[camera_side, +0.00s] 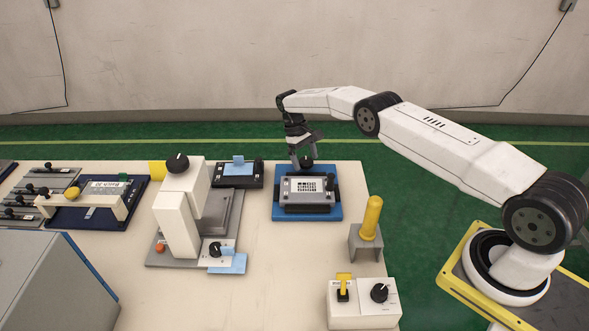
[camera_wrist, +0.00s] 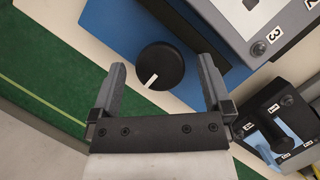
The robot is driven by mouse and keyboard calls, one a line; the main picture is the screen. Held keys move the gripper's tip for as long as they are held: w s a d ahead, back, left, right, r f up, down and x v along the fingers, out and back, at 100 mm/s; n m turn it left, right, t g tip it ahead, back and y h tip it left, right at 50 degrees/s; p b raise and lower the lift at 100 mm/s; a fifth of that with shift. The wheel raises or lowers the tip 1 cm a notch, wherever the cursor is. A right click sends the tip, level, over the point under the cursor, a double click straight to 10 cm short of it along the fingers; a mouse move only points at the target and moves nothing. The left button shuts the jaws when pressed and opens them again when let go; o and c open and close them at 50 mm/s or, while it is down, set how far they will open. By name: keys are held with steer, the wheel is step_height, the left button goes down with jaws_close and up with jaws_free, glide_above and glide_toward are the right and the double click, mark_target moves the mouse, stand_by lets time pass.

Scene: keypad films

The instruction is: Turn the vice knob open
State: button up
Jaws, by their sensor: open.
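The vice has a blue base (camera_side: 325,215) near the back middle of the table and grips a grey keypad (camera_side: 297,203) with a printed white face. A round black knob with a white pointer line, the vice knob (camera_wrist: 160,66), stands at the blue base's edge; it also shows in the side view (camera_side: 307,162) at the back of the vice, partly hidden by my gripper. My gripper (camera_side: 305,158) is open above the knob. In the wrist view the two grey fingers of my gripper (camera_wrist: 161,76) stand on either side of the knob, with gaps between. Nothing is held.
A white press (camera_side: 178,220) with a black knob stands left. A dark fixture with a blue film (camera_side: 238,169) sits behind it. A yellow cylinder on a grey stand (camera_side: 371,218) and a white control box (camera_side: 362,305) are at the right. Bare table lies in front of the vice.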

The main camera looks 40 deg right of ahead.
mark_target(306, 161)
steer(key=shift+w+r, duration=0.1)
steer(key=shift+r, duration=0.1)
steer(key=shift+v, duration=1.35)
step_height(306, 161, up, 7)
steer(key=s+a+r+t, duration=0.4)
steer(key=s+a+r, duration=0.35)
steer(key=s, duration=0.25)
steer(key=s+a+t, duration=0.1)
steer(key=s+a, duration=0.1)
steer(key=s, duration=0.7)
steer(key=s+a+t, duration=0.2)
steer(key=s, duration=0.8)
steer(key=shift+a+f, duration=0.25)
steer(key=shift+a, duration=0.1)
